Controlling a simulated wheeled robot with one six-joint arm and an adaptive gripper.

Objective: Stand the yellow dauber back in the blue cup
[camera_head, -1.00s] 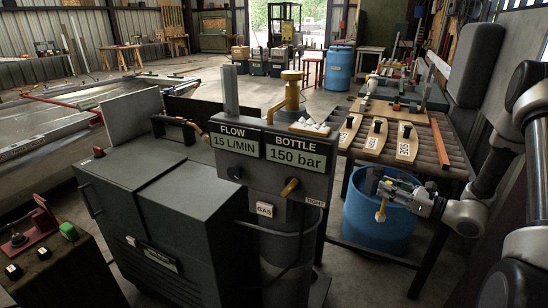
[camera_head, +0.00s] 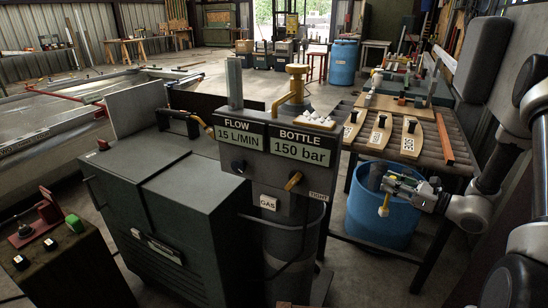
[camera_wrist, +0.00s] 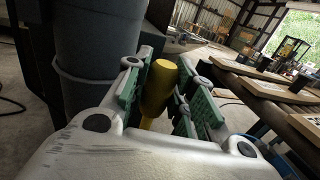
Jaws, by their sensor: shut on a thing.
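My gripper (camera_head: 390,184) is shut on the yellow dauber (camera_head: 384,204), which hangs below the fingers in front of a large blue tub. In the wrist view, the yellow dauber (camera_wrist: 159,88) is between the green pads of my gripper (camera_wrist: 158,97); its lower part is hidden by the gripper body. I cannot make out a small blue cup for certain in either view.
The grey gas post (camera_head: 290,165) and the dark green cabinet (camera_head: 175,205) stand left of my gripper.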

